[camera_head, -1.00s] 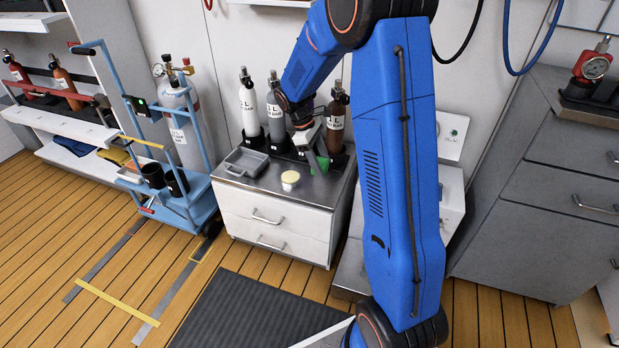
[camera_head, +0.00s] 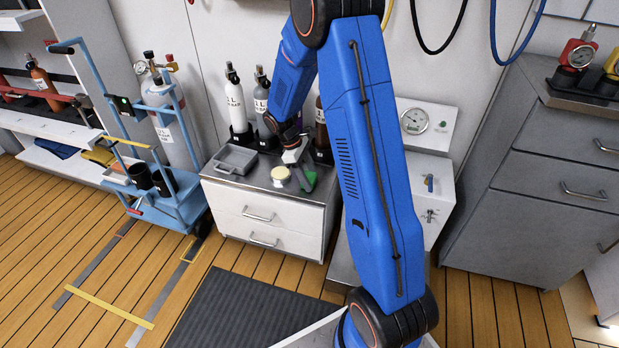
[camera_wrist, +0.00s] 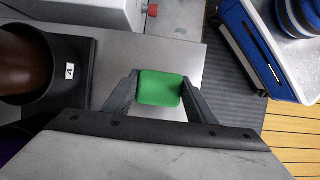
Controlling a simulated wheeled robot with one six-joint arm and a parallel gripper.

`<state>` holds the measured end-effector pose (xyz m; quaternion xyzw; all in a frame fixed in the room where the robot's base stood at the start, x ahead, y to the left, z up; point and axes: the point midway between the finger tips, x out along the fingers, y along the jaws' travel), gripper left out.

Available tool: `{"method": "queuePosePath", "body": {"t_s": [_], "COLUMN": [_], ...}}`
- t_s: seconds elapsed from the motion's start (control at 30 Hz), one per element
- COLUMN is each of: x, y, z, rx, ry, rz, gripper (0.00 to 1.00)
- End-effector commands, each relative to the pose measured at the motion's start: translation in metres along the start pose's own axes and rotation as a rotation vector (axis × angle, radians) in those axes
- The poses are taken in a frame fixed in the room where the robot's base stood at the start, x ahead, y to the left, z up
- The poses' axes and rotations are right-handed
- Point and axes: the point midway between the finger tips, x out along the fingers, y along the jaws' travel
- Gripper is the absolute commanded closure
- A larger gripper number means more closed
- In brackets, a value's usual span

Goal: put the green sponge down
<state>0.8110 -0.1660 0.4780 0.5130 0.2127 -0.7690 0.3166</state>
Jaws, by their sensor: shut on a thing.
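The green sponge (camera_wrist: 160,88) is a small rounded block between the two grey fingers of my gripper (camera_wrist: 160,92) in the wrist view. Both fingers press against its sides. In the head view the sponge (camera_head: 308,181) shows at the right front part of the cabinet's metal top, beside my gripper (camera_head: 302,176). The cabinet top (camera_head: 262,172) lies under it. I cannot tell whether the sponge touches the surface.
A pale yellow round item (camera_head: 280,174) stands just left of my gripper. A grey tray (camera_head: 236,160) lies at the top's left. Several bottles, including a white one (camera_head: 236,105), stand in black holders along the back. A blue cart (camera_head: 165,205) stands left.

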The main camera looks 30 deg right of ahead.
Motion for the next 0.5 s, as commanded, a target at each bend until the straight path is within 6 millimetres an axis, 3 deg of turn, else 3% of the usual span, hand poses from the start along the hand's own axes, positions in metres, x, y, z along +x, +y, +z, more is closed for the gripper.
{"method": "queuePosePath", "body": {"t_s": [0.33,0.37,0.4,0.5], "x": [0.0023,0.0019,0.0018,0.0018], "y": [0.0000,0.0001,0.0001,0.0001], "z": [-0.0008,-0.0007,-0.0007,-0.0007], "rx": [0.000,0.000,0.000,0.000], "ry": [0.000,0.000,0.000,0.000], "rz": [0.000,0.001,0.001,0.001], "gripper": [0.70,0.42,0.32,0.30]}}
